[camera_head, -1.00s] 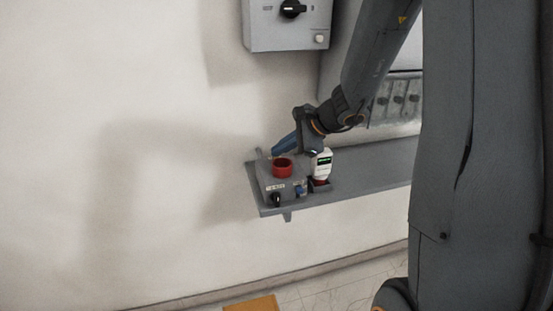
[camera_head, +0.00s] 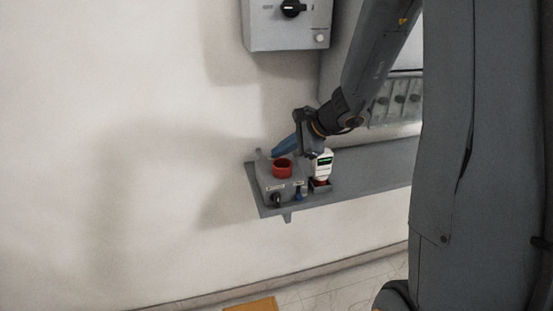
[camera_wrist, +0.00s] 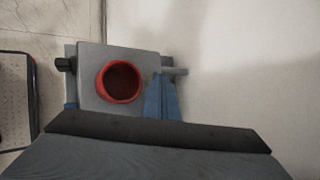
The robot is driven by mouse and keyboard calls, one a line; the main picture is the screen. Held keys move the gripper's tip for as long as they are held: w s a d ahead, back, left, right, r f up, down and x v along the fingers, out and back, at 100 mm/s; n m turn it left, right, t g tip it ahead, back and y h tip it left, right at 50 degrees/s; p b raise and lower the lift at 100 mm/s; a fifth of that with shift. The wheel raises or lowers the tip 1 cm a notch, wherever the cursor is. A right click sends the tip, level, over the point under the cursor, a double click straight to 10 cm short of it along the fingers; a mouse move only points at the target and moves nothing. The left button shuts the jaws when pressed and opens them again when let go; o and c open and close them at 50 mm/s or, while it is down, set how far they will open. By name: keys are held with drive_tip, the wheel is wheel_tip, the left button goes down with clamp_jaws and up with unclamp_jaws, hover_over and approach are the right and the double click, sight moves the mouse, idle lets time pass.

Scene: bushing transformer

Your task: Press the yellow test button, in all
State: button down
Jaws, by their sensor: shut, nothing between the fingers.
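A grey box (camera_head: 264,182) with a raised red ring (camera_head: 282,169) on top sits at the left end of a wall shelf. In the wrist view the red ring (camera_wrist: 104,81) looks like an open collar with a dark red inside. I cannot make out a yellow button in either view. My gripper (camera_head: 275,152) has blue fingers, shut and empty, just behind the ring at the wall side. In the wrist view its closed fingertips (camera_wrist: 161,76) are beside the ring on the right, apart from it. Whether they touch the box is unclear.
A white handheld device (camera_head: 322,165) stands in a holder right of the box. A black knob (camera_head: 277,199) and a blue part (camera_head: 298,192) are on the box front. A grey switch panel (camera_head: 270,30) hangs above. The shelf (camera_head: 370,168) continues right; the left wall is bare.

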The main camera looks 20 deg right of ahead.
drive_tip(key=shift+r+p, duration=0.5)
drive_tip(key=shift+r, duration=0.3)
drive_tip(key=shift+r, duration=0.1)
wheel_tip(320, 180, up, 5)
drive_tip(key=p, duration=0.3)
drive_tip(key=shift+p, duration=0.4)
drive_tip(key=shift+s, duration=0.1)
drive_tip(key=s+f+n+g+h, duration=0.2)
drive_tip(key=s+f+n+h, duration=0.1)
drive_tip(key=s+n, duration=0.6)
drive_tip(key=s+f+n+g+h, duration=0.2)
drive_tip(key=s+n, duration=0.7)
drive_tip(key=s, duration=0.6)
drive_tip(key=shift+a+f+n+g+h, duration=0.3)
drive_tip(key=shift+a+f+g+h, duration=0.25)
drive_tip(key=shift+g, duration=0.25)
drive_tip(key=c, duration=2.5)
unclamp_jaws()
drive_tip(key=shift+d+r, duration=0.1)
drive_tip(key=shift+r, duration=0.05)
